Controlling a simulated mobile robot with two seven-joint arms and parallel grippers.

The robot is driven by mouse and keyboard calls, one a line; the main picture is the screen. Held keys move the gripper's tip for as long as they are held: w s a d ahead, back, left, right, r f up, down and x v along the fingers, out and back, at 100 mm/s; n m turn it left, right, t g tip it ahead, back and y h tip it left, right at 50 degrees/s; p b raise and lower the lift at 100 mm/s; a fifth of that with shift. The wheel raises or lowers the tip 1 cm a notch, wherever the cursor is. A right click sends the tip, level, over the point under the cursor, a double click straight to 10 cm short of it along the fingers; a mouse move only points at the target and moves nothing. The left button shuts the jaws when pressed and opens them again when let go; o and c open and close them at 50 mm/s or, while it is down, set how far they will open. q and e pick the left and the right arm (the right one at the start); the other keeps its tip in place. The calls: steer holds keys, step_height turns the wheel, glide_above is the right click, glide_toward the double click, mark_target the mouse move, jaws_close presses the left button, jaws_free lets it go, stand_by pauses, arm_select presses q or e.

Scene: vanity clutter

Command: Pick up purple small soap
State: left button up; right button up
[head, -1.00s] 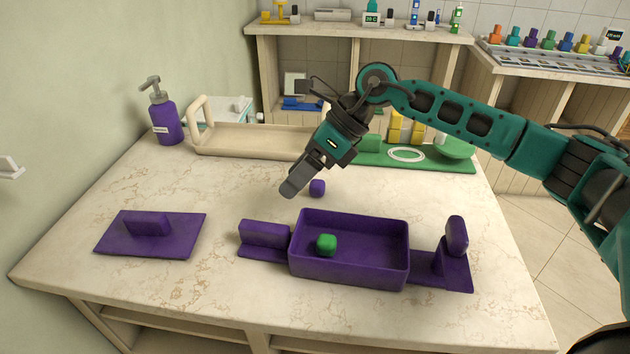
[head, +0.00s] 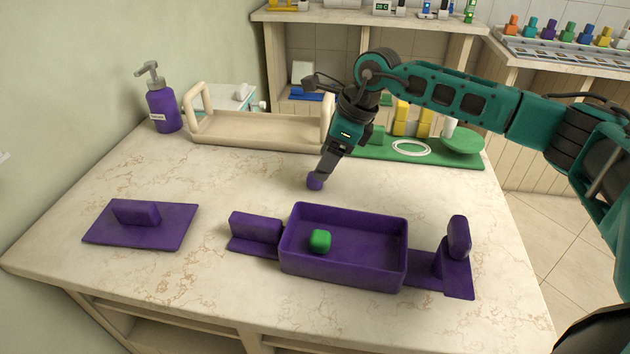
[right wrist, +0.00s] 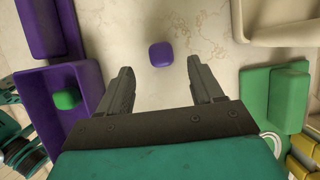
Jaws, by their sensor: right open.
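The purple small soap (head: 314,182) lies on the marble counter behind the purple tray. In the right wrist view the soap (right wrist: 161,54) sits just beyond and between my two open fingertips, not touching either. My right gripper (head: 325,172) points down at the soap in the head view, with its fingertips close to it and partly overlapping it. In the right wrist view my right gripper (right wrist: 160,78) is open and empty. My left gripper is not in view.
The purple tray (head: 342,268) holds a green soap (head: 320,240). A purple mat (head: 165,230) with a block lies left. A beige tray (head: 255,138), soap dispenser (head: 162,105) and green board (head: 465,160) with yellow blocks stand behind. The counter around the soap is bare.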

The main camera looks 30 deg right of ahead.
mark_target(315, 181)
steer(key=x, duration=0.5)
steer(key=shift+f, duration=0.2)
steer(key=shift+c, duration=0.2)
steer(key=c, duration=1)
steer(key=shift+r, duration=0.15)
